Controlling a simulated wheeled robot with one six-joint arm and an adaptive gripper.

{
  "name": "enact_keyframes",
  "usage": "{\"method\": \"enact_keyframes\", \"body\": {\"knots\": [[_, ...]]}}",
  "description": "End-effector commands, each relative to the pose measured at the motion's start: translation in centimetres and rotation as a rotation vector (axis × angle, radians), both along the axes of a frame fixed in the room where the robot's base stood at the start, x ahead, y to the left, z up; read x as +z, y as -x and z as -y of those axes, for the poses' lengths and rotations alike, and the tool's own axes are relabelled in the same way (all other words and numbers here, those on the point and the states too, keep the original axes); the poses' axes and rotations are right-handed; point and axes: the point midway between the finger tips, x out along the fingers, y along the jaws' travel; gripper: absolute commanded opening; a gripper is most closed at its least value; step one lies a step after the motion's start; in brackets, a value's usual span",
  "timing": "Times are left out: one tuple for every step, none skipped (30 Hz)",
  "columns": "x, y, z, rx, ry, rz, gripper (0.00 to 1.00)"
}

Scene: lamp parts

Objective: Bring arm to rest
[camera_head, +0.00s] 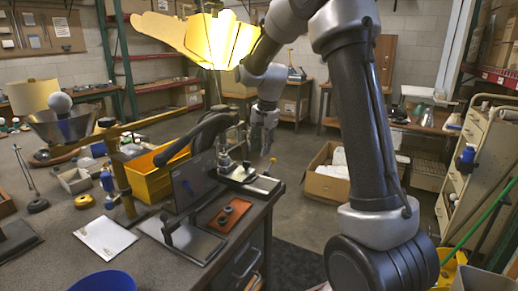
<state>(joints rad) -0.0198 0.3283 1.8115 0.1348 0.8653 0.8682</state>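My arm rises from the lower right, bends over at the top and comes down in the middle of the view. My gripper (262,148) hangs fingers down near the right end of the workbench (110,255). It is small and partly blends with the background, so I cannot tell if its fingers are apart. I see nothing clearly held in it. A lit yellow lampshade (190,35) fills the top middle, partly behind my arm. A beige lampshade (33,97) stands at the far left.
The bench holds a yellow bin (148,183), a dark upright panel (196,180), a white sheet (104,237) and a brown tray (224,215). A cardboard box (328,185) sits on the floor behind my arm. A drawer cabinet (480,150) stands at right. Some floor between is clear.

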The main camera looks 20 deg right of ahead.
Motion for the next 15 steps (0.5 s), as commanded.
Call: {"method": "enact_keyframes", "body": {"knots": [[0.0, 0.0, 0.0, 0.0, 0.0, 0.0, 0.33], [0.0, 0.0, 0.0, 0.0, 0.0, 0.0, 0.33], [0.0, 0.0, 0.0, 0.0, 0.0, 0.0, 0.33], [0.0, 0.0, 0.0, 0.0, 0.0, 0.0, 0.33], [0.0, 0.0, 0.0, 0.0, 0.0, 0.0, 0.33], [0.0, 0.0, 0.0, 0.003, 0.0, 0.0, 0.33], [0.0, 0.0, 0.0, 0.011, 0.002, 0.001, 0.33], [0.0, 0.0, 0.0, 0.023, 0.003, 0.002, 0.33], [0.0, 0.0, 0.0, 0.049, 0.007, 0.003, 0.33], [-0.1, 0.1, 0.0, 0.077, 0.012, 0.004, 0.33], [-0.1, 0.2, 0.1, 0.111, 0.017, 0.003, 0.33], [-0.6, 0.8, 0.2, 0.167, 0.026, -0.01, 0.33], [-1.2, 1.7, 0.2, 0.216, 0.034, -0.028, 0.33], [-1.9, 2.9, 0.4, 0.269, 0.04, -0.053, 0.33], [-2.1, 4.7, 0.5, 0.346, 0.05, -0.072, 0.33]]}}
